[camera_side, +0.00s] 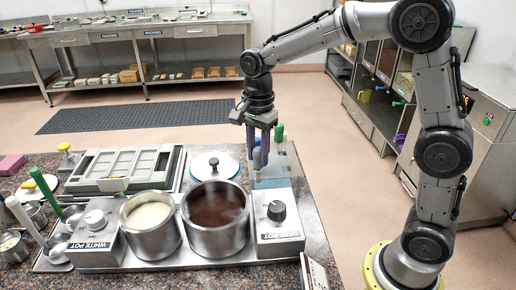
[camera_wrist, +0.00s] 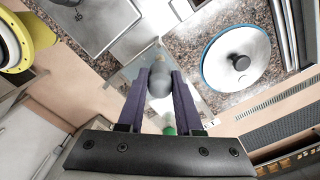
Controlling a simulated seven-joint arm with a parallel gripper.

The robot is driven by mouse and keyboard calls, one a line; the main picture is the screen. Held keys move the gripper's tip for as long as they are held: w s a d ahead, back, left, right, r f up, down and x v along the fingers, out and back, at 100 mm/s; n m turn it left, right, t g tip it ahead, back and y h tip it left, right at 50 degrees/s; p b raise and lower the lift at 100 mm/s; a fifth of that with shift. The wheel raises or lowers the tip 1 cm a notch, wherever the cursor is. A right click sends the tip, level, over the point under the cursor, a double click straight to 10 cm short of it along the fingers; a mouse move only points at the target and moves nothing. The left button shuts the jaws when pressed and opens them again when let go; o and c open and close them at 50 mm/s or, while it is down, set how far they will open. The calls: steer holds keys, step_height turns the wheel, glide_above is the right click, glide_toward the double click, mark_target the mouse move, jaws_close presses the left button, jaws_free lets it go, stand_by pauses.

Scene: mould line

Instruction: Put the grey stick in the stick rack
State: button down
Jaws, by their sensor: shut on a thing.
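My gripper (camera_side: 257,154) has its two dark purple fingers pointing down behind the brown pot. It is shut on the grey stick (camera_side: 257,158), whose lower end hangs by the clear panel of what looks like the stick rack (camera_side: 288,166). A green stick (camera_side: 279,133) stands upright there, just right of my fingers. In the wrist view, the grey stick's rounded top (camera_wrist: 159,84) sits between the fingertips, and the green stick (camera_wrist: 169,130) shows below it. Whether the grey stick is in a rack slot I cannot tell.
The brown pot (camera_side: 216,238) and cream pot (camera_side: 150,236) stand in front, with the right control box (camera_side: 279,228) close by. A grey mould tray (camera_side: 120,184) lies further left.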

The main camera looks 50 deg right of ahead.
steer(key=shift+f, duration=0.55)
steer(key=shift+c, duration=0.5)
jaws_free()
steer(key=shift+r, duration=0.1)
steer(key=shift+r, duration=3.45)
